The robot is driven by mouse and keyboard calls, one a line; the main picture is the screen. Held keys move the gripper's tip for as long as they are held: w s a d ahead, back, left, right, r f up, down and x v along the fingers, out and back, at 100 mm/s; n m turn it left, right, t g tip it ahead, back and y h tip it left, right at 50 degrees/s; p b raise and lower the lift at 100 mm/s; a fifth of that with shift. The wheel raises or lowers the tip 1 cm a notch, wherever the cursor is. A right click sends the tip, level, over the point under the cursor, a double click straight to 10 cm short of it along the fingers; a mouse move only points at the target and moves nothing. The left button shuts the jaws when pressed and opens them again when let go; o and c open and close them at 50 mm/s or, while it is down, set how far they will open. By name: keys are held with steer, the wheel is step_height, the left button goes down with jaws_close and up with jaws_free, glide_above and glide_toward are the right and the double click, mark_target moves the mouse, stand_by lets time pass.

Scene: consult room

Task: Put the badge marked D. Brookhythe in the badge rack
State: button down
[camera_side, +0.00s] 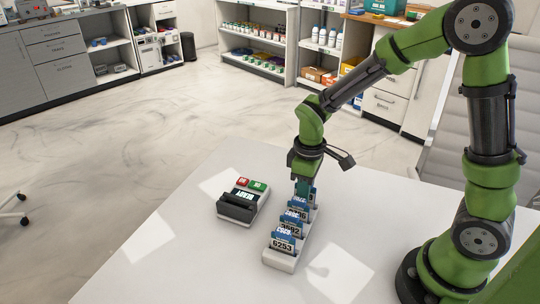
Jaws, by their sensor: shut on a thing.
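The white badge rack (278,262) stands on the table with several blue-topped badges upright in a row. The nearest badge (284,243) reads 6253. Behind it is one that seems to read 3692 (291,225), and farther back another that ends in 96 (297,212). My gripper (303,184) points down over the far end of the rack. It is shut on a blue-topped badge (301,199), largely hidden by the fingers and the badges in front. I cannot read the name D. Brookhythe on any badge, nor tell whether the held badge touches the rack.
A small device (240,201) with red and green buttons, a display and a black front stands left of the rack. The white table (170,265) is clear around both. Shelves (255,47) and cabinets stand far behind, across the floor.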

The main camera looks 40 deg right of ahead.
steer(key=shift+f, duration=0.6)
stand_by(0.3)
steer(key=c, duration=0.9)
jaws_free()
steer(key=shift+o, duration=0.2)
steer(key=shift+o, duration=0.9)
steer(key=shift+r, duration=0.15)
steer(key=shift+r, duration=3.4)
